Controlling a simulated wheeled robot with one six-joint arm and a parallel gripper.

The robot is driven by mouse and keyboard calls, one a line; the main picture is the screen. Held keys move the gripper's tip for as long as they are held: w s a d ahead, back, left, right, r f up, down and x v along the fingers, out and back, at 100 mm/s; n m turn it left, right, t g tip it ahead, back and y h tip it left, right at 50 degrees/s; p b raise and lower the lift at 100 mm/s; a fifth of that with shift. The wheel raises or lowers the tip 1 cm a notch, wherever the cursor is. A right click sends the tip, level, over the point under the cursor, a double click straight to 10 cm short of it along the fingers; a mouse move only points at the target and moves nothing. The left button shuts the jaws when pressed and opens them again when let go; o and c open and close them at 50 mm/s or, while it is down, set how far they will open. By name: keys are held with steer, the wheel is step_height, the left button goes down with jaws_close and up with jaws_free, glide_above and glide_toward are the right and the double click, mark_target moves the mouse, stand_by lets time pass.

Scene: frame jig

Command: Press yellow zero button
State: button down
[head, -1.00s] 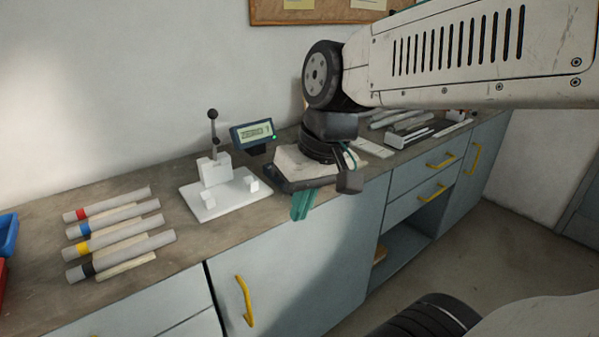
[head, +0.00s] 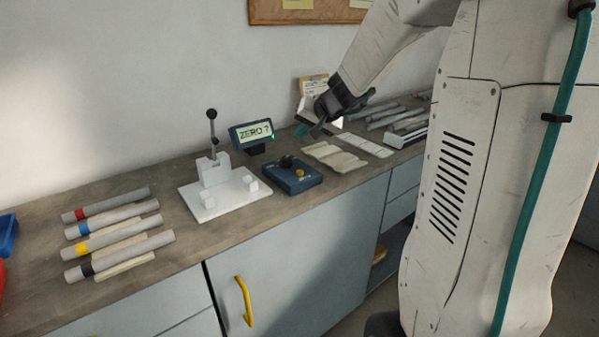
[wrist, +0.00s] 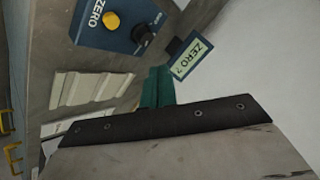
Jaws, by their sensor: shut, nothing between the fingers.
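The yellow zero button (head: 300,173) sits on a blue control box (head: 292,184) on the bench, beside a black knob (head: 287,160). In the wrist view the yellow button (wrist: 111,21) shows at the top, with the word ZERO printed on the box (wrist: 90,30). A display (head: 252,133) behind the box reads "ZERO ?"; it also shows in the wrist view (wrist: 192,56). My gripper (head: 304,130) is above the bench, behind and right of the box, apart from the button. Its teal fingers (wrist: 158,88) are together and hold nothing.
A white jig with a lever (head: 222,190) stands left of the box. Several banded tubes (head: 118,232) lie further left. Pale flat strips (head: 335,157) lie right of the box, with grey bars (head: 400,120) beyond. The wall is close behind.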

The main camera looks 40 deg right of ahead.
glide_above(302, 176)
steer(key=shift+f, duration=4.4)
steer(key=shift+f, duration=0.1)
steer(key=shift+f, duration=0.3)
steer(key=shift+f, duration=0.45)
steer(key=shift+r, duration=0.9)
